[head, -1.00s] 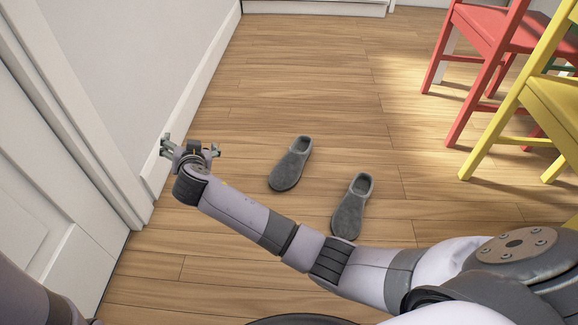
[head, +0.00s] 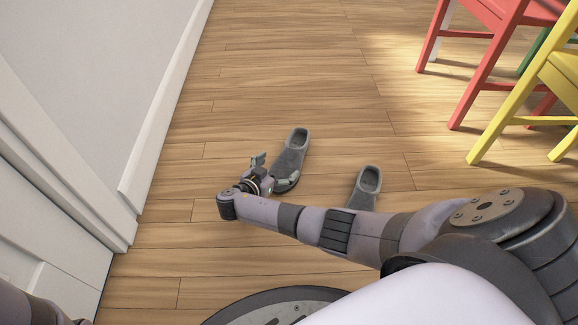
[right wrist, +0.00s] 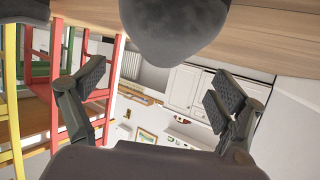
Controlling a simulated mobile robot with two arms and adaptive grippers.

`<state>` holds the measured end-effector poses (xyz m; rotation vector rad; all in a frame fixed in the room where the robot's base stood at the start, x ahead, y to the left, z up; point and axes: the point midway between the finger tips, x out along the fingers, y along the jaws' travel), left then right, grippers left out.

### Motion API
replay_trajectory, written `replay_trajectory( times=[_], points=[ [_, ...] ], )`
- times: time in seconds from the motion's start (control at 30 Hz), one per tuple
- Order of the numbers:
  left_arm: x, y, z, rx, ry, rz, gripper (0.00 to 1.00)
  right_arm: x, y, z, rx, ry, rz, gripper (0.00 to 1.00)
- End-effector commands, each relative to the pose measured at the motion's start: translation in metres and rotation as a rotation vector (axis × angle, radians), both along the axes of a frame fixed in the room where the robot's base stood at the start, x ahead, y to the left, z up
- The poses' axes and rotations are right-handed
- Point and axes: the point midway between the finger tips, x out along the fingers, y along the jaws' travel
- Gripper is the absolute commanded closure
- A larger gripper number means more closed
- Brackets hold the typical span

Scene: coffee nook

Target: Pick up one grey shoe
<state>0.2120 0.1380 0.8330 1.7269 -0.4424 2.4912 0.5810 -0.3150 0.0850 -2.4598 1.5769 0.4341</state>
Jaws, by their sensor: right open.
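Two grey slip-on shoes rest on the wooden floor. The left shoe (head: 292,156) has its opening away from me and its toe towards me. The right shoe (head: 366,187) is partly hidden behind my right forearm. My right gripper (head: 274,171) is open and low at the left shoe's toe, with one finger left of it and one overlapping its near end. I cannot tell whether they touch. In the right wrist view, a dark rounded shoe end (right wrist: 165,35) shows at the top, above the gap between the open fingers (right wrist: 155,85). My left gripper is out of view.
A red chair (head: 485,55) and a yellow chair (head: 520,95) stand at the right. A white door (head: 45,240) and a wall with a skirting board (head: 165,140) are on the left. The floor (head: 270,75) beyond the shoes is clear.

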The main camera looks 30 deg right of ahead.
Motion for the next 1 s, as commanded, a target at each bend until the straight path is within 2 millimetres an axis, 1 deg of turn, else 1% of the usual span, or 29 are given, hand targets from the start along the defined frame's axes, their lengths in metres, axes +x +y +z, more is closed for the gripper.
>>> replay_trajectory(
  times=[0.03, 0.13, 0.27, 0.37, 0.5, 0.63, 0.77, 1.0],
  points=[
    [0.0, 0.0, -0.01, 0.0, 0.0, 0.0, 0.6, 0.004, -0.008, -0.007, -0.002, -0.002, 0.0, 0.1],
    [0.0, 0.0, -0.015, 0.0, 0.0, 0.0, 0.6, 0.008, -0.017, -0.009, 0.0, 0.0, 0.0, 0.1],
    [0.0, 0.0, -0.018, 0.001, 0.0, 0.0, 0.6, 0.011, -0.022, -0.01, 0.0, 0.001, 0.001, 0.1],
    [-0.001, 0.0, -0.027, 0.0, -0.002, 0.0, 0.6, 0.013, -0.029, -0.016, -0.001, 0.0, 0.001, 0.1],
    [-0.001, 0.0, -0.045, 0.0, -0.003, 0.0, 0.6, 0.019, -0.043, -0.026, 0.0, -0.002, 0.001, 0.1],
    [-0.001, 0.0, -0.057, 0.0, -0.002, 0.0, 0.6, 0.025, -0.056, -0.03, -0.001, -0.001, 0.001, 0.1],
    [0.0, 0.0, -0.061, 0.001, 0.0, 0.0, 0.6, 0.028, -0.063, -0.031, 0.0, 0.001, 0.001, 0.1],
    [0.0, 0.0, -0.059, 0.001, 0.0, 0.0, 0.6, 0.029, -0.064, -0.03, 0.002, 0.001, 0.001, 0.1]
  ],
)
